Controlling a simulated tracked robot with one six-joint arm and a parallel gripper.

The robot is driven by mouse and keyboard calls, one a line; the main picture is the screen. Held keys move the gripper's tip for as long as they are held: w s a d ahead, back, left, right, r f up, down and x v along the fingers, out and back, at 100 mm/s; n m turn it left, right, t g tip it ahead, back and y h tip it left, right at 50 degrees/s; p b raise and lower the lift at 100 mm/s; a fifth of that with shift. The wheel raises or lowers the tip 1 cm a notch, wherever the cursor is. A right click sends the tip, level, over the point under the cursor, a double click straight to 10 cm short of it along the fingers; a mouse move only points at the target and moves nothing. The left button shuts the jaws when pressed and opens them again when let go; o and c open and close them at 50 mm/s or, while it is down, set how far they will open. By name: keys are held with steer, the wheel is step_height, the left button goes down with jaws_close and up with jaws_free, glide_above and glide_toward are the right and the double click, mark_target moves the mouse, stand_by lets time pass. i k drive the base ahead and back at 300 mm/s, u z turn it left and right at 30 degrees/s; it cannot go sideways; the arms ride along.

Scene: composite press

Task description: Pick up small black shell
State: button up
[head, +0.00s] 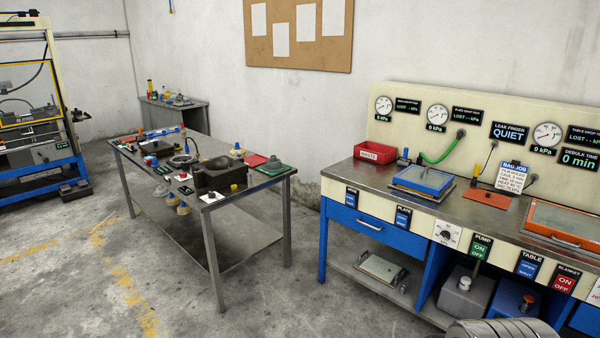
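Several small dark items lie on the steel table (219,225) at the left, too small to tell apart surely. My gripper is not in view.
A blue workbench (352,223) with gauges above stands at the right, holding a red bin (374,151) and a blue-framed plate (422,180). A green dome piece (273,166) sits at the table's right corner. Concrete floor is open in front of the table.

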mark_target(272, 164)
steer(key=u, duration=0.25)
steer(key=i, duration=0.95)
steer(key=u, duration=0.45)
steer(key=i, duration=0.8)
steer(key=u, duration=0.5)
steer(key=i, duration=1.95)
steer(key=u, duration=0.3)
